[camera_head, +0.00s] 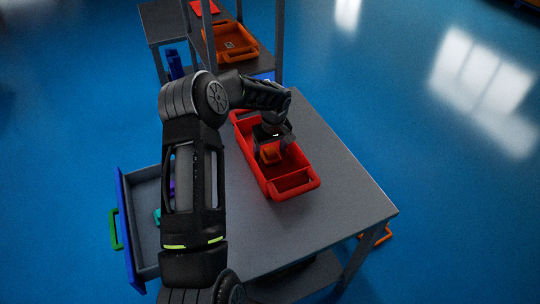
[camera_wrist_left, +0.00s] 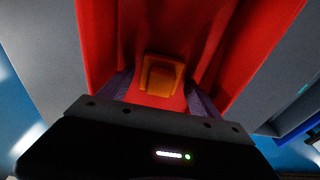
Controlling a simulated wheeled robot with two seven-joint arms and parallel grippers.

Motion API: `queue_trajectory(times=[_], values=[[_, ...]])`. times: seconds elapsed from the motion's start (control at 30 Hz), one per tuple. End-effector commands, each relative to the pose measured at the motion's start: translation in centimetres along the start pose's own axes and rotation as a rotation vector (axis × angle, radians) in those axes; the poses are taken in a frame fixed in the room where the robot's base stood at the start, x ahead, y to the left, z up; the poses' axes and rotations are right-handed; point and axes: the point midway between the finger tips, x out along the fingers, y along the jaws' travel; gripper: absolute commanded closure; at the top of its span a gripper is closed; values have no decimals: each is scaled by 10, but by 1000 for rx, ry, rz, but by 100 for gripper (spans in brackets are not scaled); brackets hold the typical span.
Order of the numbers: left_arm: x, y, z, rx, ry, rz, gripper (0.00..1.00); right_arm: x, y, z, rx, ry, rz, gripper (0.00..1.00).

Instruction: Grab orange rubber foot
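The orange rubber foot (camera_head: 270,155) lies inside the red bin (camera_head: 304,186) on the grey table. In the left wrist view the foot (camera_wrist_left: 161,76) is a small orange block on the red bin floor (camera_wrist_left: 160,101). My left gripper (camera_head: 268,149) reaches down into the bin from above, right over the foot. In the left wrist view its two dark fingers (camera_wrist_left: 159,92) stand apart, one on each side of the foot's near end, with red showing between them and the foot. My left gripper covers part of the foot in the head view. My right gripper is not in view.
The red bin's walls stand close around my left gripper. A grey drawer with a blue front (camera_head: 128,232) and green handle (camera_head: 115,229) is open at the table's left, holding small coloured parts. An orange bin (camera_head: 236,54) stands on a shelf behind. The table's right part is clear.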

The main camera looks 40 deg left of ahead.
Motion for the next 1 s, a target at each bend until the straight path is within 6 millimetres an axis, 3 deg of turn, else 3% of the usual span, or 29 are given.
queue_trajectory(times=[0.73,1.0], values=[[0,0,0,0,0,0,90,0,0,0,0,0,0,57],[-2,0,-1,0,1,1,90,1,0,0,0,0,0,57]])
